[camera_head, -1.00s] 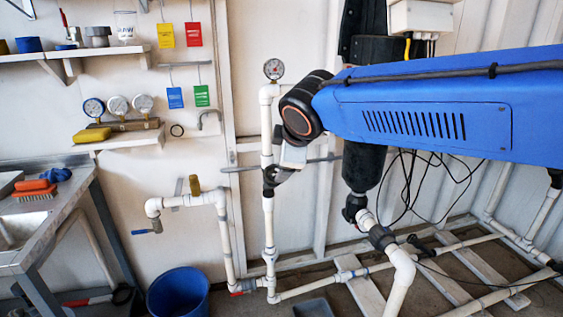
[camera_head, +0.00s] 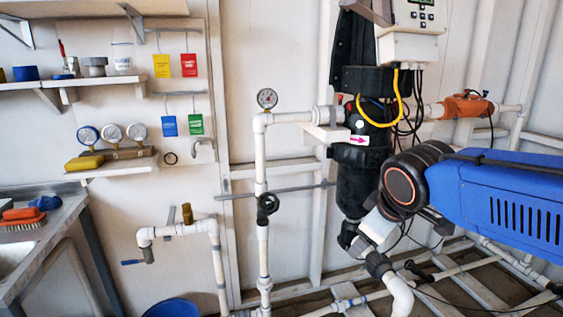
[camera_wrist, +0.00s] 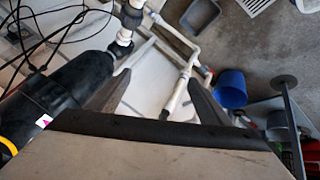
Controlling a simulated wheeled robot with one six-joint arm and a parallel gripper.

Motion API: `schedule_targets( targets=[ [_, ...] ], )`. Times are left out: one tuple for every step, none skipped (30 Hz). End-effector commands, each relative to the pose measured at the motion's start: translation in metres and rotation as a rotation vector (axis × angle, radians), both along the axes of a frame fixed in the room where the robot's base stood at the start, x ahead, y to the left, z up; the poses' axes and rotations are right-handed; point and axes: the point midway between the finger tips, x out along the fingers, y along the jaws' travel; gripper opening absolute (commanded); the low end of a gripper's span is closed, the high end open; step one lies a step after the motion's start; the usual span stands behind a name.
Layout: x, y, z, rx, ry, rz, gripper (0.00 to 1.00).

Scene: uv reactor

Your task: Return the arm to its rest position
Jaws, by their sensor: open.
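My blue arm (camera_head: 505,205) reaches in from the right in the head view. Its black joint with an orange ring (camera_head: 402,188) is in front of the pipes, just right of the black reactor cylinder (camera_head: 359,190). The fingertips cannot be made out in the head view. In the wrist view, my gripper (camera_wrist: 157,85) shows two grey fingers standing apart with nothing between them. Behind the gap lie white pipes and the floor. The black cylinder also shows at the left of the wrist view (camera_wrist: 65,95), close beside the left finger.
A white pipe with a gauge (camera_head: 267,98) and a black-handled valve (camera_head: 268,203) stands left of the arm. A control box (camera_head: 412,47) hangs above. A blue bucket (camera_wrist: 231,88) is on the floor. A workbench (camera_head: 55,235) is at far left.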

Motion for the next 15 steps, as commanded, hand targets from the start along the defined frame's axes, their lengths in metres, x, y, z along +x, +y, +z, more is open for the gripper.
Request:
schedule_targets(
  targets=[
    [-0.017, -0.018, -0.009, 0.033, 0.019, -0.072, 0.73],
    [-0.025, -0.027, -0.015, 0.054, 0.031, -0.114, 0.73],
    [-0.038, -0.037, -0.023, 0.081, 0.047, -0.169, 0.73],
    [-0.048, -0.044, -0.029, 0.102, 0.059, -0.208, 0.73],
    [-0.057, -0.051, -0.035, 0.123, 0.07, -0.25, 0.73],
    [-0.07, -0.059, -0.043, 0.151, 0.084, -0.304, 0.73],
    [-0.08, -0.065, -0.049, 0.172, 0.096, -0.343, 0.73],
    [-0.089, -0.069, -0.055, 0.193, 0.107, -0.383, 0.73],
    [-0.101, -0.075, -0.063, 0.219, 0.119, -0.433, 0.73],
    [-0.109, -0.079, -0.069, 0.237, 0.128, -0.467, 0.73],
    [-0.117, -0.081, -0.074, 0.255, 0.137, -0.501, 0.73],
    [-0.127, -0.085, -0.081, 0.277, 0.146, -0.54, 0.73],
    [-0.133, -0.086, -0.085, 0.292, 0.153, -0.567, 0.73],
    [-0.139, -0.088, -0.089, 0.305, 0.159, -0.591, 0.73],
    [-0.145, -0.09, -0.094, 0.319, 0.166, -0.617, 0.73]
  ],
)
